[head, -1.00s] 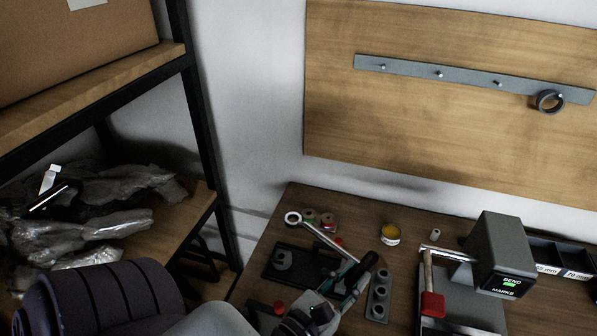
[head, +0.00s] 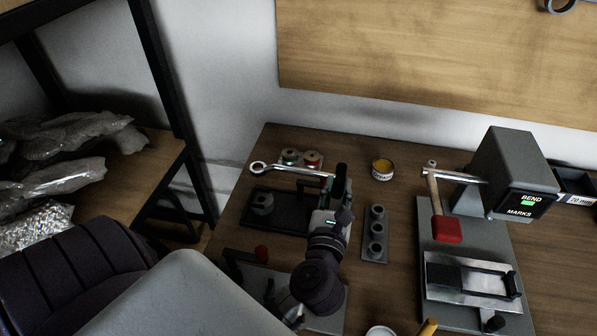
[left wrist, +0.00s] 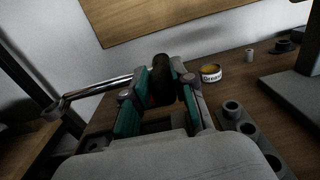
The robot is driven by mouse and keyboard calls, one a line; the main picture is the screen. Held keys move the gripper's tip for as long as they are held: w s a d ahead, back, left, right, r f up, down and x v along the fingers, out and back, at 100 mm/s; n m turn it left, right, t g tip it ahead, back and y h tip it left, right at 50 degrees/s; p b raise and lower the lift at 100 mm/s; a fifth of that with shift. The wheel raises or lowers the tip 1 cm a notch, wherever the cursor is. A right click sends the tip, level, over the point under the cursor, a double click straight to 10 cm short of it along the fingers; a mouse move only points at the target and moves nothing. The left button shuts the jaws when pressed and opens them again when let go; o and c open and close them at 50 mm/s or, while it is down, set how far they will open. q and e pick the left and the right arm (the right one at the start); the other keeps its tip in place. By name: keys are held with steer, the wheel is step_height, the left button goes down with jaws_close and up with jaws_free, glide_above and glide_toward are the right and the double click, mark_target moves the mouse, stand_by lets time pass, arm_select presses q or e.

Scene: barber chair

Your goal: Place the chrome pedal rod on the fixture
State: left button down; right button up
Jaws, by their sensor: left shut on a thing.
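The chrome pedal rod (head: 295,170) has a ring at its left end and runs almost level across the head view to my left gripper (head: 342,187). The gripper is shut on its right end, where a dark part shows between the teal fingers (left wrist: 160,95) in the left wrist view. There the rod (left wrist: 105,88) reaches out to the left. A dark flat plate with a grey round boss, seemingly the fixture (head: 283,222), lies on the bench below the rod. The rod looks held above it; the exact gap is unclear. My right gripper is not in view.
Right of my gripper stand a grey block with several round sockets (head: 364,247) and a yellow-topped tin (head: 382,169). Red and green spools (head: 301,158) sit behind the rod. A grey machine (head: 500,170) and a red-ended tool (head: 447,232) stand at right.

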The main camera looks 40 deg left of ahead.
arm_select(q)
steer(key=f+b, duration=0.1)
steer(key=f, duration=0.4)
steer(key=shift+w+f, duration=0.15)
steer(key=shift+w, duration=0.05)
steer(key=shift+f+b, duration=0.4)
steer(key=shift+f, duration=1.85)
steer(key=shift+f, duration=0.1)
steer(key=c, duration=1.2)
jaws_free()
